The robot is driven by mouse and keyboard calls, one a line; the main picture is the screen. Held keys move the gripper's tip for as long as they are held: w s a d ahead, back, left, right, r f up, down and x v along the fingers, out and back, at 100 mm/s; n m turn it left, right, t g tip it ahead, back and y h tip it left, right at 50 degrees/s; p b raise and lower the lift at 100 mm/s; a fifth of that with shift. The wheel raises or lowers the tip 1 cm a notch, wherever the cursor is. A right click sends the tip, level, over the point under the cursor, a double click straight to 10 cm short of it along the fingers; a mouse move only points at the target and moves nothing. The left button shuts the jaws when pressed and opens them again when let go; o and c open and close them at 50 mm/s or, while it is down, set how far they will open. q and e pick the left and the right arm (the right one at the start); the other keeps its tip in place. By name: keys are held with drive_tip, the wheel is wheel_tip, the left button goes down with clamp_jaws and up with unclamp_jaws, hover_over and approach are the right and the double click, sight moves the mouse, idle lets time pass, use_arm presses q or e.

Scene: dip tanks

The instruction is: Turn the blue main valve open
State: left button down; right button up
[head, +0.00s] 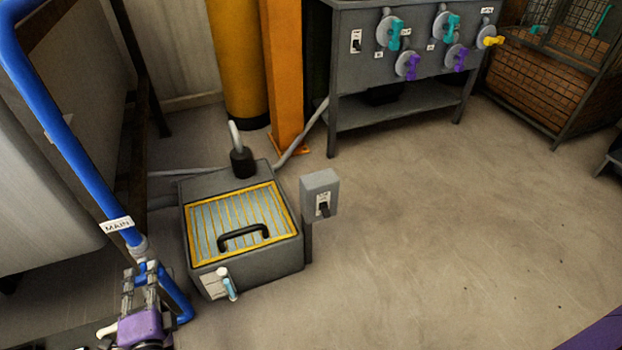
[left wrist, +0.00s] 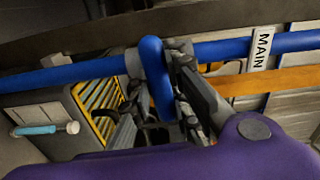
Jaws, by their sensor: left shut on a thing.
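A blue pipe (head: 75,155) with a white MAIN label (head: 117,226) runs down the left side of the head view. It crosses the left wrist view (left wrist: 222,50), where the label (left wrist: 262,48) also shows. The blue main valve handle (left wrist: 153,70) sits on this pipe and looks crosswise to it in the left wrist view. My left gripper (head: 147,277) is at the pipe's lower end, below the label. Its fingers lie on both sides of the handle and are shut on it. The fingers hide much of the valve body. My right gripper is out of view.
A grey tank with a yellow-edged grated lid (head: 240,222) stands right of the pipe. A grey switch box (head: 320,195) stands beside it. A grey bench (head: 400,60) with coloured valves is at the back. The floor (head: 430,230) at right is clear.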

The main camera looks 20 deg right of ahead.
use_arm(q)
drive_tip(key=n+p, duration=0.1)
drive_tip(key=n, duration=0.3)
drive_tip(key=shift+n, duration=0.4)
drive_tip(key=n+p, duration=0.1)
drive_tip(key=n, duration=0.3)
drive_tip(key=n+p, duration=0.1)
drive_tip(key=n, duration=0.3)
drive_tip(key=shift+n, duration=2.2)
drive_tip(key=c, duration=1.6)
unclamp_jaws()
drive_tip(key=shift+c, duration=0.2)
